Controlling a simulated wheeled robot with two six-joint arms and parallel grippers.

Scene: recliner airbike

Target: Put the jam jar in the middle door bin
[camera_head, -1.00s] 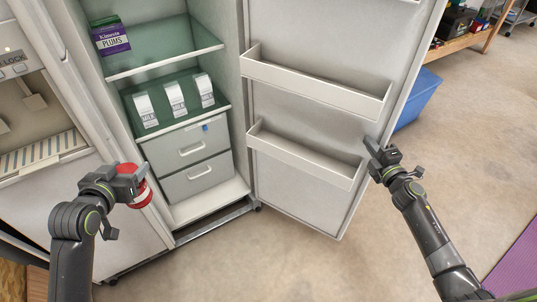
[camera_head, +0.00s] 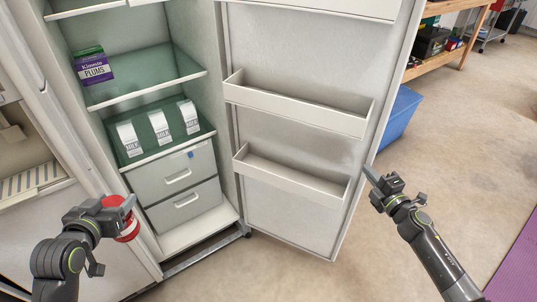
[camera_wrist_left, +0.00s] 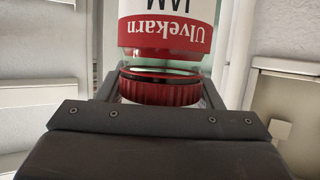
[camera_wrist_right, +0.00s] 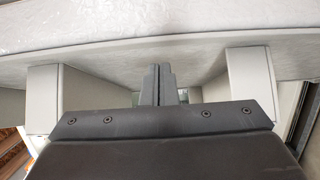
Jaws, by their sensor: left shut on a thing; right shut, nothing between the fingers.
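The jam jar shows a red lid and red label in the head view (camera_head: 129,229), and it fills the top of the left wrist view (camera_wrist_left: 165,35). My left gripper (camera_head: 128,207) is shut on it, around the lid end, in front of the fridge's lower left. The middle door bin (camera_head: 295,110) is a long white bin on the inside of the open fridge door, to the right of and above the jar. It looks empty. My right gripper (camera_head: 371,174) is shut and empty, close to the door's free edge.
A lower door bin (camera_head: 290,183) and an upper one (camera_head: 320,8) are on the same door. Fridge shelves hold a plums box (camera_head: 93,68) and several milk cartons (camera_head: 160,128), above two drawers (camera_head: 185,205). A blue bin (camera_head: 399,118) stands behind the door. Floor is clear in front.

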